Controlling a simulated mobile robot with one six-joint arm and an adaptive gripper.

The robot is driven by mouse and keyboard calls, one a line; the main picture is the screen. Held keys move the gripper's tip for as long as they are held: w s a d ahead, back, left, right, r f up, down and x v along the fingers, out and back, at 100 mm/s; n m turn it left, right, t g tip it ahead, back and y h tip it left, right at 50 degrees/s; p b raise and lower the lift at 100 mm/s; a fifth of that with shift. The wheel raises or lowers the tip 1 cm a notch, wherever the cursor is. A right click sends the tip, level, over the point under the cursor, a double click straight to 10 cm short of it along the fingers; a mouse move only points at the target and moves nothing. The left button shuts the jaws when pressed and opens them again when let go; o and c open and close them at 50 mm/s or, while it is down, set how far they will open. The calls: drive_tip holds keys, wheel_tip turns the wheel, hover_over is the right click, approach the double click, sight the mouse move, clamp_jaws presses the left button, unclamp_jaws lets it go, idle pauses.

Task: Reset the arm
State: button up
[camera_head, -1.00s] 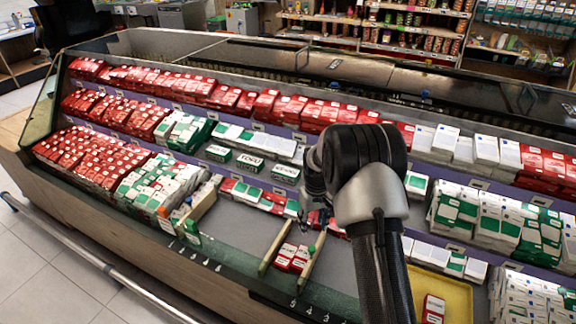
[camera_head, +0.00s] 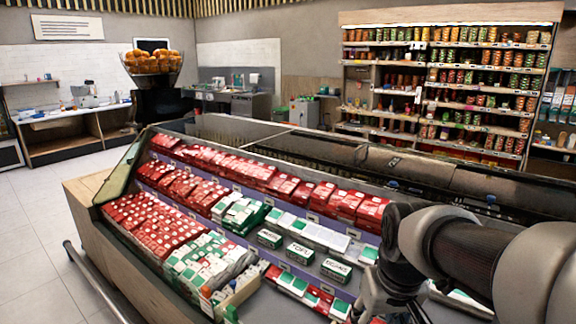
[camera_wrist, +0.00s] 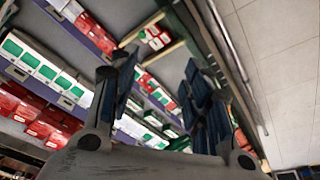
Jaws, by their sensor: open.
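My gripper (camera_wrist: 160,88) is open in the wrist view, its two dark-padded fingers apart with nothing held between them. Behind it, shelves of boxes appear tilted. In the head view my arm comes in from the right. My gripper (camera_head: 385,300) hangs at the lower edge, over the front of the display case (camera_head: 95,190), and is partly cut off. The orange juicer (camera_head: 153,70), a dark machine with a bowl of oranges on top, stands at the back left, far from my gripper.
The case holds rows of red boxes (camera_head: 155,225) and green-and-white boxes (camera_head: 200,265). A metal rail (camera_head: 90,280) runs along its front. Shelves of cans (camera_head: 480,75) stand at the back right. The tiled floor (camera_head: 35,230) at left is clear.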

drive_tip(key=s+a+t, duration=0.1)
drive_tip(key=s, duration=1.5)
drive_tip(key=shift+s+a+r+m+t, duration=0.15)
drive_tip(key=shift+a+r+m+t, duration=0.2)
drive_tip(key=shift+r+t, duration=0.1)
